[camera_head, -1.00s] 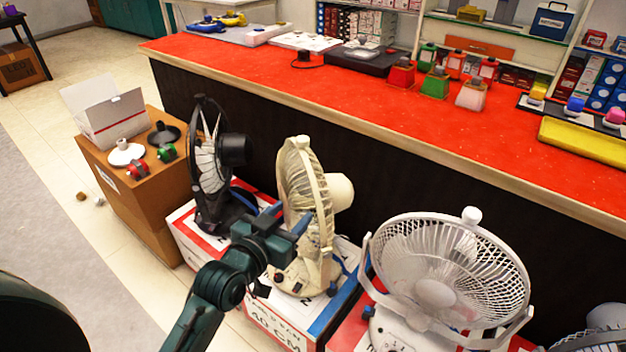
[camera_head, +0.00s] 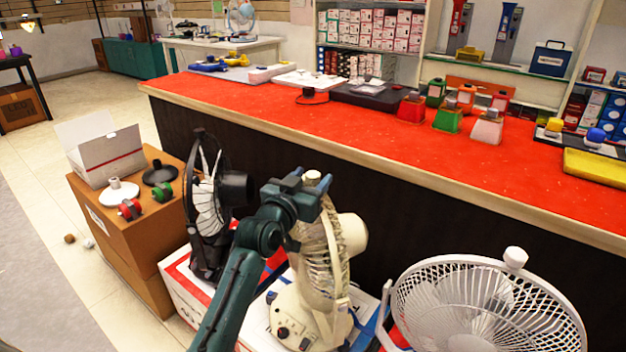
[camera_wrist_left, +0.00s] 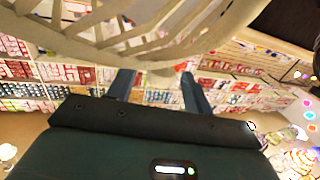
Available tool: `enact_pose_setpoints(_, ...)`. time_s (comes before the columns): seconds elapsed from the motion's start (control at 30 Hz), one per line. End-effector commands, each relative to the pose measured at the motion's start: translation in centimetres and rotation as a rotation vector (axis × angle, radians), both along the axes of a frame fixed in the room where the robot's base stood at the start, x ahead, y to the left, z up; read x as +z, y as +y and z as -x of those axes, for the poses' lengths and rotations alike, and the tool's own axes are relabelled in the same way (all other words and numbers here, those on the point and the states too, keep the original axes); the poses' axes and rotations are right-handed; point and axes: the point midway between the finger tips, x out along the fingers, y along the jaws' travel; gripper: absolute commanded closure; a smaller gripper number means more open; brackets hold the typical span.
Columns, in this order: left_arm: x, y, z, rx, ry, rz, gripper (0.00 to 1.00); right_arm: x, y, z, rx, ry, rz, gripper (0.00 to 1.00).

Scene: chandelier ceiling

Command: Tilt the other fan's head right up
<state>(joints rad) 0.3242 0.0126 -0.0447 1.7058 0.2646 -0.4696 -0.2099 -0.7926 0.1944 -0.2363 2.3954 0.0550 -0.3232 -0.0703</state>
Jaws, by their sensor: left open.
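A cream fan (camera_head: 322,250) stands in the middle of the row, its cage facing left and its motor housing (camera_head: 350,234) on the right. A black fan (camera_head: 212,205) stands to its left, and a white fan (camera_head: 480,305) to its right, cut off by the bottom edge. My left gripper (camera_head: 311,182) is open at the upper part of the cream fan's cage and hides some of it. In the left wrist view, nothing shows between the fingers (camera_wrist_left: 158,88); the cream cage (camera_wrist_left: 140,30) fills the top. I cannot tell whether they touch. My right gripper is out of view.
The fans stand on boxes (camera_head: 180,290) in front of a long red-topped counter (camera_head: 380,135). A brown cabinet (camera_head: 125,225) with a white carton (camera_head: 110,160) stands at the left. Tiled floor (camera_head: 95,265) is open further left.

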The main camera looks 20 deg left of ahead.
Motion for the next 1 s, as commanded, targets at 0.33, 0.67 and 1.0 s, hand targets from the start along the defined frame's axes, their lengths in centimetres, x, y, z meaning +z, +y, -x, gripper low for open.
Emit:
enact_pose_setpoints(0.33, 0.0, -0.2, -1.6, 0.001, 0.0, -0.001, 0.49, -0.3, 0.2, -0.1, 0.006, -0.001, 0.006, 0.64)
enact_pose_setpoints(0.67, 0.0, -0.2, -1.6, 0.001, 0.0, -0.001, 0.65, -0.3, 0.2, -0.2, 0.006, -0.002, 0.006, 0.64)
enact_pose_setpoints(1.0, 0.0, -0.2, -1.6, 0.001, 0.0, -0.001, 0.92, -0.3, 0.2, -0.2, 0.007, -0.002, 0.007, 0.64)
